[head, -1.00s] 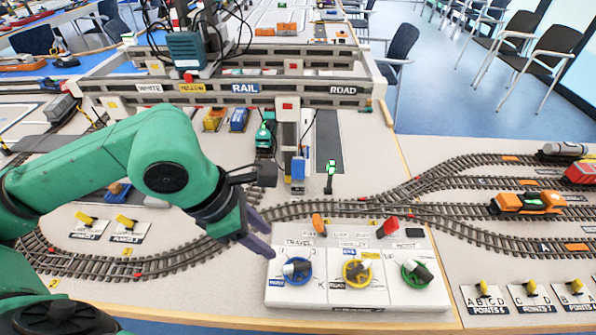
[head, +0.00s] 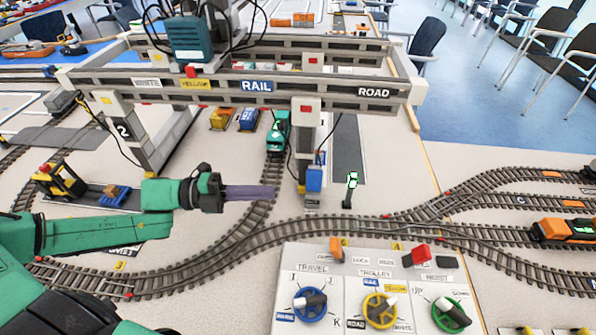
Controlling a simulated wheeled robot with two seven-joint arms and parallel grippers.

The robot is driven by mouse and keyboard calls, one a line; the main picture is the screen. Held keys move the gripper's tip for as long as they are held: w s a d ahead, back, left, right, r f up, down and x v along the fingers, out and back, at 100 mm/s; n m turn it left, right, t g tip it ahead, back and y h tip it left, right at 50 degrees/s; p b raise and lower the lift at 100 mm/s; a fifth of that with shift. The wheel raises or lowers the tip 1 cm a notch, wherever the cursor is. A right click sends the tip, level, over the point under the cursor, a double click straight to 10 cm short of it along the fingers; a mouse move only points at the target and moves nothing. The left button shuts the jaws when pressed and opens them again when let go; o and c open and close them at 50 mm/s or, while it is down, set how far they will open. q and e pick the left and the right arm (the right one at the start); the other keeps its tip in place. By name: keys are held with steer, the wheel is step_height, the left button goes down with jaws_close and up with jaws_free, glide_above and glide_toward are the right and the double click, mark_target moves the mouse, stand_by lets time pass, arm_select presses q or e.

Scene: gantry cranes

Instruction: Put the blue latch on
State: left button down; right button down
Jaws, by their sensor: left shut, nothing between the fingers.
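A small blue part (head: 314,178), which looks like the blue latch, sits low on the grey near leg (head: 304,135) of the gantry crane. I cannot tell its exact setting from here. My left gripper (head: 270,192) is shut and empty. Its purple fingers point right, level, over the track, with the tips left of the blue part and apart from it in the picture. My right gripper is not in view.
The control panel (head: 290,262) with blue, yellow and green wheels stands in front. A green locomotive (head: 277,133) is on the track behind the fingers. A small signal (head: 350,188) stands right of the leg. A yellow forklift (head: 60,182) is at left.

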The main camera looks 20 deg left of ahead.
mark_target(314, 181)
arm_select(q)
steer(key=w+d+f+n+t+b, duration=0.1)
steer(key=w+d+f+b, duration=0.2)
steer(key=w+d, duration=0.3)
steer(key=w+b, duration=0.1)
steer(key=w, duration=0.1)
steer(key=shift+w+d+y, duration=0.3)
steer(key=shift+w+d, duration=0.05)
steer(key=shift+d, duration=0.05)
steer(key=shift+r+n, duration=0.1)
steer(key=shift+n, duration=0.2)
stand_by(0.3)
steer(key=shift+w+p, duration=0.15)
steer(key=shift+p, duration=0.15)
